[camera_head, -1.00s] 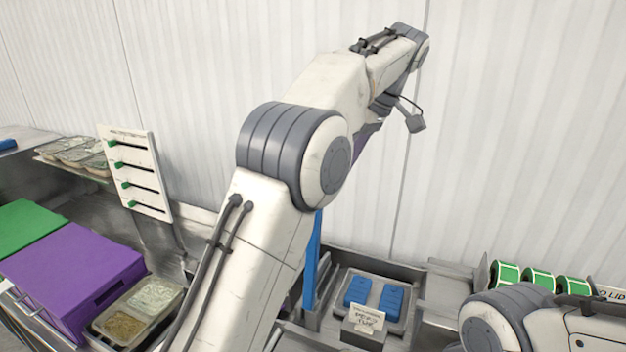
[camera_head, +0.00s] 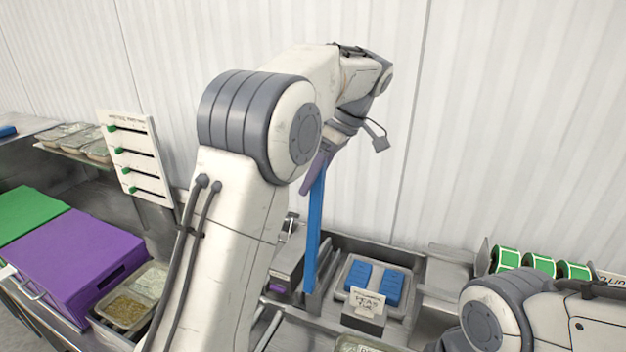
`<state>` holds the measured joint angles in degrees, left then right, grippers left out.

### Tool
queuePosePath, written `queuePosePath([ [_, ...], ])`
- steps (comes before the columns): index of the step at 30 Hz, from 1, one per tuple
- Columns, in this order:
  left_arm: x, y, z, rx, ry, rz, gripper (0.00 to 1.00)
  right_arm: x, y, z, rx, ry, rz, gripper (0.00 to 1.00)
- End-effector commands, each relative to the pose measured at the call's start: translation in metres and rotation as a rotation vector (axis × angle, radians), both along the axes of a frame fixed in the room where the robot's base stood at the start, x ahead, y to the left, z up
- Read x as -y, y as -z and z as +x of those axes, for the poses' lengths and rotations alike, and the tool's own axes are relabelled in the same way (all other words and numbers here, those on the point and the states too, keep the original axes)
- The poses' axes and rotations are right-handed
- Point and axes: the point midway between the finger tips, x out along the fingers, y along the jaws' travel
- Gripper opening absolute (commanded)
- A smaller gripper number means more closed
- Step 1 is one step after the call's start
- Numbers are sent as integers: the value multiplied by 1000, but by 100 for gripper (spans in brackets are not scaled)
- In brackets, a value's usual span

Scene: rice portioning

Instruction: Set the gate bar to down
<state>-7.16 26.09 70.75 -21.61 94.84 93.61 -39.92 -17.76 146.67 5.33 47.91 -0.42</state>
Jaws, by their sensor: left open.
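The gate bar (camera_head: 315,232) is a long flat blue bar standing upright, raised, beside the tray with the blue blocks. My left gripper (camera_head: 318,168) is at the top end of the bar, coming down from the upper right. One purple finger shows against the bar's top; my own arm hides part of the gripper. It is open, and I cannot tell whether it touches the bar. My right arm shows at the lower right, but its gripper is out of the picture.
A metal tray holds two blue blocks (camera_head: 375,284) behind a small sign (camera_head: 366,303). Green-edged rolls (camera_head: 538,264) stand at the right. A purple box (camera_head: 75,262), a green box (camera_head: 28,215) and a white panel with green sliders (camera_head: 136,160) are at the left.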

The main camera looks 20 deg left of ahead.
Motion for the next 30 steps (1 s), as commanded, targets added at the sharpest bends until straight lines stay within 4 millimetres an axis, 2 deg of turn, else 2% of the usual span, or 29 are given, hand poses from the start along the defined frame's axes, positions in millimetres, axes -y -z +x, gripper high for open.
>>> queuePosePath([
  [11, -2, 5, -1, 0, 0, -1, 61, 0, 0, 0, 0, 0, 0, 0],
  [14, -2, 5, -1, 0, 0, -1, 27, 0, 0, 0, 0, 0, 0, 0],
  [16, -2, 5, -1, 0, 0, -1, 0, 0, 0, 0, 0, 0, 0, 0],
  [30, -2, 5, -1, 0, 1, -1, 0, 0, 0, 0, 0, 0, 0, 0],
])
